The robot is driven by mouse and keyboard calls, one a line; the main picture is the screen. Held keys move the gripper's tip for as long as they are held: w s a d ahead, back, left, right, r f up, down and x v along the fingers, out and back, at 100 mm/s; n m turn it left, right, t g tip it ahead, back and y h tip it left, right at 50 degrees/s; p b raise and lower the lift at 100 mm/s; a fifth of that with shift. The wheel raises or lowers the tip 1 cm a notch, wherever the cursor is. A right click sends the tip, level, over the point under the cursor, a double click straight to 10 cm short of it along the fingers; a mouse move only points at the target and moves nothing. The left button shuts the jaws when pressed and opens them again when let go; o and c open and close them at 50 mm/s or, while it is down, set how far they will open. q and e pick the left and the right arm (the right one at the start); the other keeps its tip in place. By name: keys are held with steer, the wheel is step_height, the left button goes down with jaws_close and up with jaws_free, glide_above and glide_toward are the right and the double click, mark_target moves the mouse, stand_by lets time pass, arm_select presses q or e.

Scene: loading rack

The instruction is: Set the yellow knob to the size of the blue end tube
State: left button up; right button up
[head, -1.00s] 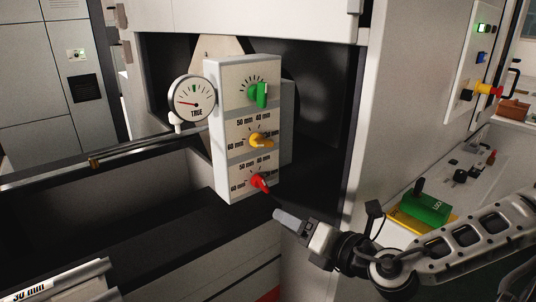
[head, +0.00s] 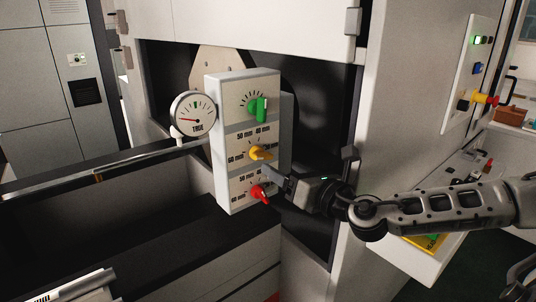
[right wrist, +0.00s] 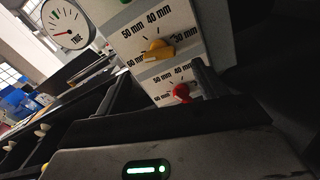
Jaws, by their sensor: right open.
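The yellow knob (head: 260,153) sits on the middle dial of the white panel (head: 221,150), marked from 30 to 60 mm. Its handle lies roughly sideways, along the 60-to-30 mm direction; which end points is unclear. It also shows in the right wrist view (right wrist: 158,50). My right gripper (head: 274,180) is open and empty, just below and right of the yellow knob, apart from it. Its finger covers part of the lower dial near the red knob (head: 260,194). I see no blue end tube. My left gripper is not in view.
A green knob (head: 258,107) is on the top dial, and a round gauge (head: 194,116) is fixed at the panel's left. A pale tube (head: 80,288) lies at the lower left. The machine wall (head: 405,100) stands close to the right of the panel.

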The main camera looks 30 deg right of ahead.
mark_target(265, 158)
steer(key=w, duration=0.1)
steer(key=w+p, duration=0.1)
steer(key=w, duration=0.3)
steer(key=shift+w+a+r+p, duration=0.15)
steer(key=shift+a+r+p, duration=0.1)
steer(key=shift+p, duration=0.15)
steer(key=shift+w+a+f, duration=0.1)
steer(key=shift+w+f, duration=0.15)
steer(key=shift+w, duration=0.4)
steer(key=c, duration=1)
